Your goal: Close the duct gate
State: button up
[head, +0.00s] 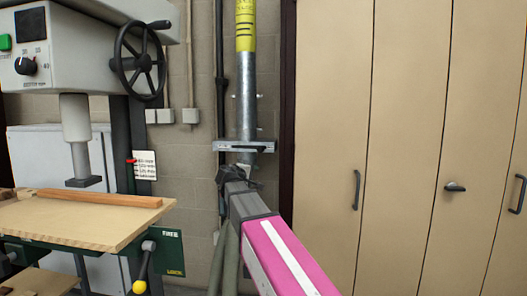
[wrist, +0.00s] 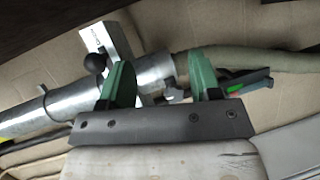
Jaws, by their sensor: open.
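The duct gate (head: 244,146) is a flat metal plate set across a vertical metal duct (head: 246,105) in the head view. A slot shows along its front, and it sticks out on both sides of the duct. My gripper (head: 238,172) is just below the gate, small and dark there. In the wrist view the duct (wrist: 55,106) lies sideways, and the gate plate (wrist: 103,36) sticks out past it with a black knob (wrist: 95,62). The open green fingers of my gripper (wrist: 160,80) straddle part of the gate and duct. The knob is outside the left finger. Contact cannot be told.
A drill press (head: 75,100) with a handwheel and a wooden table (head: 80,220) stands at left. Tan cabinet doors (head: 400,120) fill the right. A pale hose (wrist: 240,60) continues from the duct in the wrist view.

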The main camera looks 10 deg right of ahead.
jog(key=n+t+h, duration=0.1)
jog(key=t, duration=0.1)
send_near(259, 150)
jog(key=w, duration=0.1)
jog(key=x, duration=1.1)
jog(key=shift+s+d, duration=0.2)
jog(key=shift+c, duration=0.4)
grip_shut()
jog(key=w+a, duration=0.1)
jog(key=a, duration=0.3)
jog(key=w+a, duration=0.1)
jog(key=a, duration=0.3)
jog(key=w+a, duration=0.2)
jog(key=a, duration=0.2)
jog(key=shift+a, duration=0.15)
jog(key=shift+o, duration=0.4)
grip_release()
jog(key=shift+w+a, duration=0.1)
jog(key=shift+a, duration=0.05)
